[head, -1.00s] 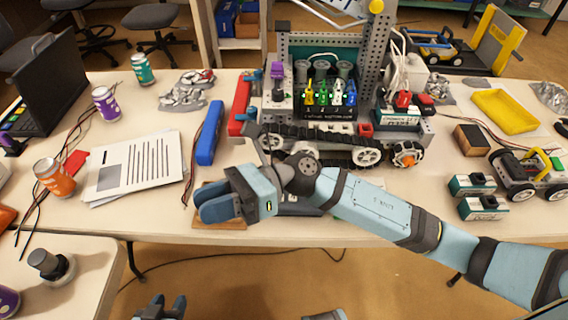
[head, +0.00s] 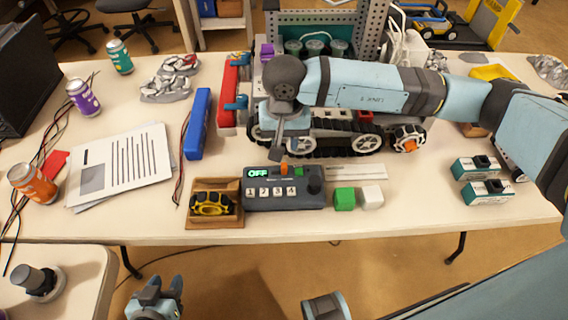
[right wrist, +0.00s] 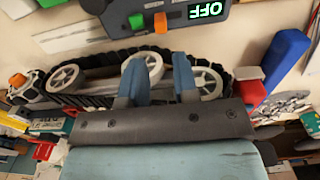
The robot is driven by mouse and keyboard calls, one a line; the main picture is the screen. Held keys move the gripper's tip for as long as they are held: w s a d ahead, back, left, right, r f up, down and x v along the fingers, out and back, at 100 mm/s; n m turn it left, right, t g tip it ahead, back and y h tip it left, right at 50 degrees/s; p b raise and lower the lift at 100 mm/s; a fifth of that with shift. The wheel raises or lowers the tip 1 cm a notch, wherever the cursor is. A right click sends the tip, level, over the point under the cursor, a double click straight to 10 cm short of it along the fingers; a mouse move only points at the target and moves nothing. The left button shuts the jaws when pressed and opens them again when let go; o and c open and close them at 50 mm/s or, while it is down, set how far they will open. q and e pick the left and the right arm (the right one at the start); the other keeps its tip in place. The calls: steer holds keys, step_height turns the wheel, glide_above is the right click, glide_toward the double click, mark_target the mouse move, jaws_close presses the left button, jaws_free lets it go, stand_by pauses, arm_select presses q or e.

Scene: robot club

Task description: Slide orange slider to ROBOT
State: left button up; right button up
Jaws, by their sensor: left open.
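The dark control panel (head: 285,199) lies near the table's front edge, with a lit OFF display and numbered white buttons. Its orange slider (head: 284,169) stands up at the back, close to a green part. The slider also shows in the right wrist view (right wrist: 160,22). I cannot read a ROBOT label. My right gripper (head: 277,155) points down just behind the panel, partly hidden by its own hand in the head view. In the right wrist view its two blue fingers (right wrist: 168,62) are apart and empty, short of the slider. My left gripper (head: 163,285) is open and empty below the table's front edge.
The tracked robot (head: 325,140) stands right behind the panel. A wooden tray (head: 228,222) with a yellow-black object adjoins the panel's left. A blue bar (head: 198,124) lies back left.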

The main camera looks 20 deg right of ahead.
mark_target(284, 165)
step_height(284, 165, down, 9)
steer(key=shift+f, duration=0.2)
jaws_close()
